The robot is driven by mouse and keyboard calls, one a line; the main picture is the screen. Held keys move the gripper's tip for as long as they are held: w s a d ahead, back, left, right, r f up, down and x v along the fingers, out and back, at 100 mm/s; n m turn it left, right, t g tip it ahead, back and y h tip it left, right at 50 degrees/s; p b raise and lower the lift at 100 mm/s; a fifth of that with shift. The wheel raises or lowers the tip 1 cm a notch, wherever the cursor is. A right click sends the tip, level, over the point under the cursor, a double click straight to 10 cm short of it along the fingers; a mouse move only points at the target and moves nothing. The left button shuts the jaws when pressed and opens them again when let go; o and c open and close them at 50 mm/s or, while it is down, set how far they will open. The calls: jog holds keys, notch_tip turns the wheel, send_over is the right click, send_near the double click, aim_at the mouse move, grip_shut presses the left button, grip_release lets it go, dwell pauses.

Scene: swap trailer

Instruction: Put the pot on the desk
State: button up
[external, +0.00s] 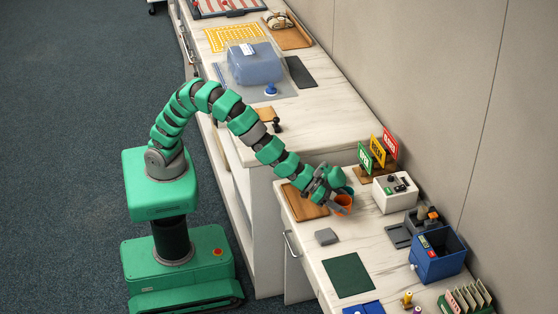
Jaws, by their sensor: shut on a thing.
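My gripper (334,188) is at the end of my green arm, over the back part of the lower marble-topped desk (297,232). It is shut on a small orange pot (343,203), which shows just below the fingers. The gripper hides part of the pot. I cannot tell whether the pot's base touches the desk. A dark teal rim shows right behind the gripper; its shape is mostly hidden.
A wooden board (305,203) lies left of the gripper. Coloured signs (378,153) and a white box (394,191) stand close on the right. The higher counter (325,112) rises behind.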

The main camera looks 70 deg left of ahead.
jog(key=shift+w+d+f, duration=0.15)
jog(key=shift+w+d, duration=0.2)
jog(key=shift+w, duration=0.2)
jog(key=shift+w+d, duration=0.25)
jog(key=shift+d, duration=0.15)
jog(key=shift+f+b, duration=0.8)
jog(key=shift+f, duration=1.05)
jog(key=shift+r, duration=0.1)
jog(key=o, duration=1)
